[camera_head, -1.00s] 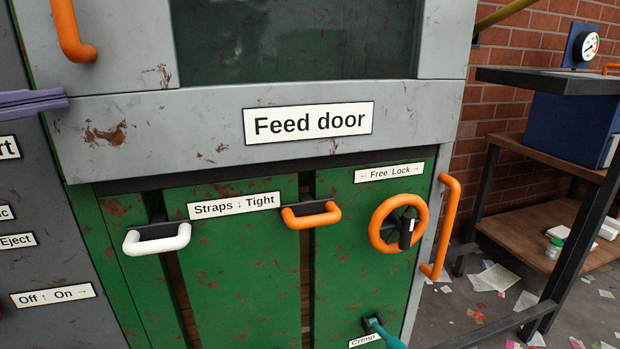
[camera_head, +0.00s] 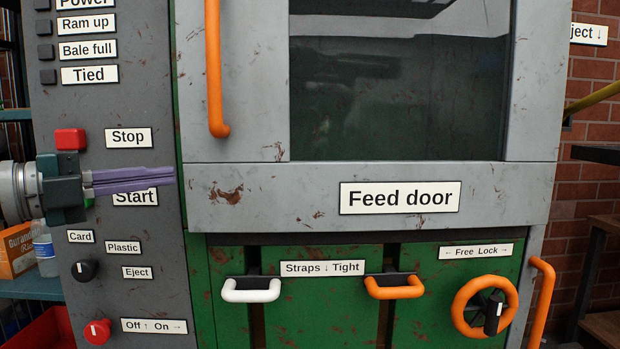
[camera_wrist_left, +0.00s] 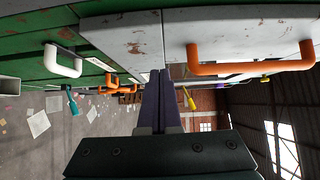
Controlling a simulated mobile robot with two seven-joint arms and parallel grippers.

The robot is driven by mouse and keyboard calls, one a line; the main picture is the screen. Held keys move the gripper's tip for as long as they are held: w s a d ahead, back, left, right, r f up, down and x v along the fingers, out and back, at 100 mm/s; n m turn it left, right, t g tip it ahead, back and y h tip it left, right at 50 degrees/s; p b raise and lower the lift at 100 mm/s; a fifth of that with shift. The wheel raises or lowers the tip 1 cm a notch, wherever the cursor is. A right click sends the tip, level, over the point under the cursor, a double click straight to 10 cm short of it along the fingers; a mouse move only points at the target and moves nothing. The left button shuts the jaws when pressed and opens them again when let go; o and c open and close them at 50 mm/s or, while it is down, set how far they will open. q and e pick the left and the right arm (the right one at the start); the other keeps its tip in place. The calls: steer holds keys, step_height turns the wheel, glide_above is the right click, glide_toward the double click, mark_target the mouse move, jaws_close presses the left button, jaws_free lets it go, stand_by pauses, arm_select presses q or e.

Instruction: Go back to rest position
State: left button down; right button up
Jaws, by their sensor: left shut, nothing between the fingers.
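My left gripper (camera_head: 174,175) comes in from the left in the head view, in front of the grey control panel (camera_head: 135,275). Its two purple fingers are together with nothing between them, and they partly cover the Start label (camera_head: 135,198). In the left wrist view the shut fingers (camera_wrist_left: 158,75) point ahead along the front of the machine, with the orange door handle (camera_wrist_left: 250,67) to their right. My right gripper is in neither view.
The feed door (camera_head: 275,198) has a long orange handle (camera_head: 215,75). Below are a white handle (camera_head: 251,294), an orange handle (camera_head: 394,292) and an orange handwheel (camera_head: 460,305). A red stop button (camera_head: 70,139) is just above the gripper. A bottle (camera_head: 46,255) stands on a shelf at left.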

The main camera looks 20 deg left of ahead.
arm_select(q)
steer(key=s+a+b, duration=0.1)
steer(key=s+a, duration=0.2)
steer(key=a, duration=0.3)
steer(key=s+d+f+n+y+p, duration=0.2)
steer(key=d+f+n+y+p, duration=0.55)
steer(key=n, duration=0.75)
steer(key=s+d+r+n+g+y+p, duration=0.1)
steer(key=s+d+n+g+p, duration=0.45)
steer(key=s, duration=0.65)
steer(key=s+d+r+n+g+y+p, duration=0.15)
steer(key=s+d+g+p, duration=0.35)
steer(key=s+d, duration=0.55)
step_height(320, 180, up, 36)
steer(key=a+p, duration=0.2)
steer(key=p, duration=3.4)
steer(key=shift+s+a+f+g+h, duration=0.15)
steer(key=shift+s+g+h, duration=0.05)
steer(key=shift+g+h, duration=0.25)
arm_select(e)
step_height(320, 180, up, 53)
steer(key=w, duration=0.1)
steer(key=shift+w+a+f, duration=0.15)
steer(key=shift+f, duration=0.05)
